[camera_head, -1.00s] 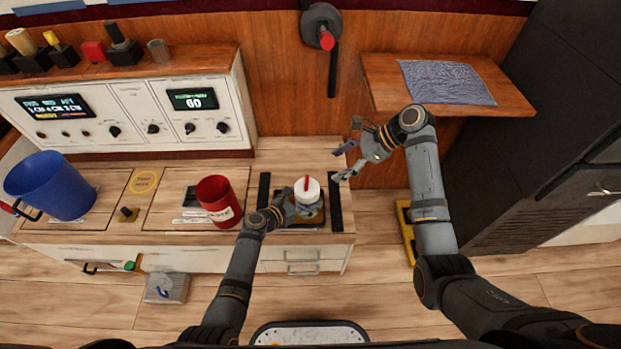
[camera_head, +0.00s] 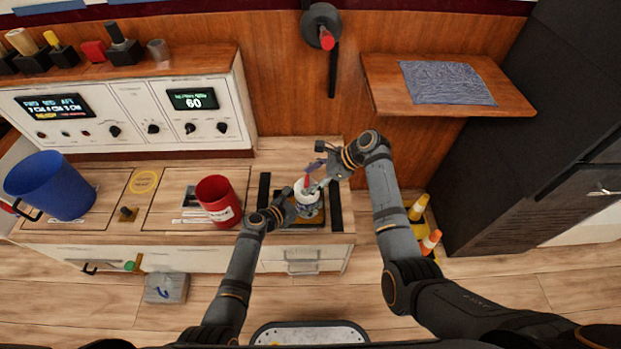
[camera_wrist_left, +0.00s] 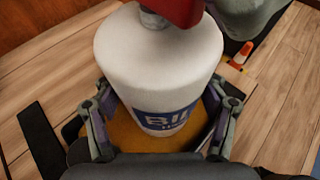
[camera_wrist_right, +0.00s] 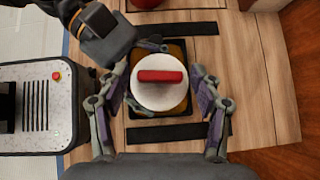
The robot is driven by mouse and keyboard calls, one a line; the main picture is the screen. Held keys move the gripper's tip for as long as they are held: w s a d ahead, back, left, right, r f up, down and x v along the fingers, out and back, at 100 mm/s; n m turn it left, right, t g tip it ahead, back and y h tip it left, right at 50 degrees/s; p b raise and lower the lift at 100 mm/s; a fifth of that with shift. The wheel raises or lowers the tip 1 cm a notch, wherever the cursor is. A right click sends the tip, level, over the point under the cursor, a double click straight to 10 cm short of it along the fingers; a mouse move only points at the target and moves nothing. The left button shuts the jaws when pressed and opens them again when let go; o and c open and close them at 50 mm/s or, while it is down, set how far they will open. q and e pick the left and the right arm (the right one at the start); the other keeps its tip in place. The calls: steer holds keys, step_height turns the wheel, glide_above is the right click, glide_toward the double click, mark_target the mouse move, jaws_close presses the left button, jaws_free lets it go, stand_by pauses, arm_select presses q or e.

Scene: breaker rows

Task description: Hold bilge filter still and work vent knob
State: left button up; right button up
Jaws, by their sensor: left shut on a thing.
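The bilge filter (camera_head: 307,204) is a white canister with a blue label, upright on a dark-edged yellow-brown pad on the counter; it fills the left wrist view (camera_wrist_left: 160,65). My left gripper (camera_wrist_left: 160,120) is shut around its lower body, one finger on each side. The vent knob (camera_wrist_right: 160,76) is a red bar on top of the filter, lying crosswise in the right wrist view. My right gripper (camera_head: 318,173) is above the filter with its fingers spread, one on each side of the knob, and appears not to touch it. The fingers partly hide the knob in the head view.
A red canister (camera_head: 217,201) stands left of the filter, and a blue bucket (camera_head: 52,186) farther left. Black strips (camera_head: 335,212) flank the pad. A shelf with a grey cloth (camera_head: 446,82) is at the upper right. Orange-and-white cones (camera_head: 430,241) stand on the floor at right.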

steer(key=c, duration=0.9)
steer(key=shift+o, duration=0.2)
steer(key=shift+w+n+g, duration=0.15)
steer(key=shift+n+g, duration=0.95)
steer(key=shift+n, duration=0.3)
steer(key=o, duration=1.2)
steer(key=shift+c, duration=0.2)
steer(key=shift+d, duration=0.1)
steer(key=v, duration=1.1)
steer(key=shift+d+r, duration=0.2)
steer(key=shift+r, duration=0.15)
